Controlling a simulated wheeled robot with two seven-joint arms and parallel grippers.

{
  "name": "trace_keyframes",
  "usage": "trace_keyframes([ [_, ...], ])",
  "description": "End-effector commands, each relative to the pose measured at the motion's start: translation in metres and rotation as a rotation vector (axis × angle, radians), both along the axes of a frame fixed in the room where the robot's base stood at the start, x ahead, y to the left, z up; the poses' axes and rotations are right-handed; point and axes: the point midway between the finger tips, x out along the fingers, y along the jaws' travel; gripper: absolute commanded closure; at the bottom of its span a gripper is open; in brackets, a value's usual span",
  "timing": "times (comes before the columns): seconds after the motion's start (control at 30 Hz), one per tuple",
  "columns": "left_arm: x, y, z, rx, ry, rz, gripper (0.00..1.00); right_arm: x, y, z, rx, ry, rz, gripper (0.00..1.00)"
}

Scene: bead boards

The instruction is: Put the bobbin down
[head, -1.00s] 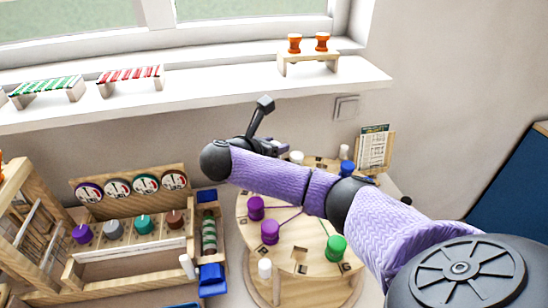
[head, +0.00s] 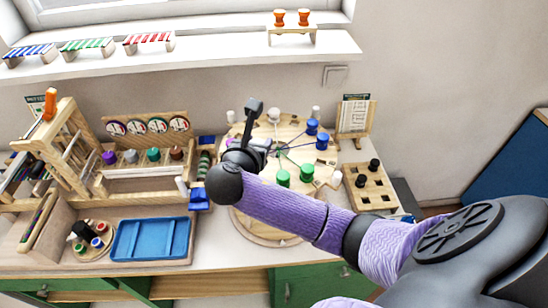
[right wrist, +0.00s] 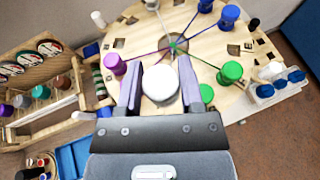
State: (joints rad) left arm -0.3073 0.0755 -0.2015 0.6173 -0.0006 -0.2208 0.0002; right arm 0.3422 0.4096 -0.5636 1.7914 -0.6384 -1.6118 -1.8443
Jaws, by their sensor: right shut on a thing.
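The round wooden bead board (head: 297,165) stands on the bench in the middle of the head view, with coloured threads meeting at its centre. My right gripper (head: 264,145) is over its left part. In the right wrist view the gripper (right wrist: 160,84) is shut on a white bobbin (right wrist: 160,82), seen from its round end. I cannot tell whether the bobbin touches the board. Green bobbins (head: 283,178) and blue bobbins (head: 322,142) sit on the board. A purple bobbin (right wrist: 117,65) shows left of the fingers. My left gripper is not in view.
A wooden block with dark pegs (head: 372,190) stands right of the board, with a card stand (head: 354,118) behind. A spool rack (head: 145,172) and a blue tray (head: 150,238) are at the left. The windowsill (head: 200,54) runs behind.

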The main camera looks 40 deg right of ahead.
Motion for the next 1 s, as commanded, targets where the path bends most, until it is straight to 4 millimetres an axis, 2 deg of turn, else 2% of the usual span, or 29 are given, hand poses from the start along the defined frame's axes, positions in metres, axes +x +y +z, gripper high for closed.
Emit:
trace_keyframes([
  [0.03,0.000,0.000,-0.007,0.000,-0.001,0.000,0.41,-0.001,0.000,-0.017,-0.001,0.008,0.002,1.00],
  [0.1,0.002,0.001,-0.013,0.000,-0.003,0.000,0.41,-0.001,0.000,-0.036,-0.001,0.006,0.001,1.00],
  [0.23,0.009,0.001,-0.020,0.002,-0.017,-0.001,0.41,0.000,0.001,-0.060,-0.001,0.007,0.001,1.00],
  [0.3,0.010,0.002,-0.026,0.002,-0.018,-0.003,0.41,-0.001,0.000,-0.077,-0.002,0.007,0.002,1.00],
  [0.4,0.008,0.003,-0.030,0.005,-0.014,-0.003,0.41,0.000,0.000,-0.092,0.000,0.005,0.002,1.00],
  [0.77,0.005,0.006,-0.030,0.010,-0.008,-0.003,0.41,0.000,0.000,-0.095,0.000,0.003,0.001,1.00],
  [0.8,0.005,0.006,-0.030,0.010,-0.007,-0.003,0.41,0.000,0.000,-0.095,0.000,0.003,0.001,0.46],
  [0.83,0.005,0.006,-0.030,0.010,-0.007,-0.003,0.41,0.000,0.000,-0.095,0.000,0.003,0.001,0.39],
  [0.87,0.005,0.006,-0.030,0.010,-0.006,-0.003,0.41,0.000,0.000,-0.095,0.001,0.004,0.001,0.37],
  [1.0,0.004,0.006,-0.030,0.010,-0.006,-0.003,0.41,0.000,0.000,-0.095,0.000,0.003,0.001,0.37],
])
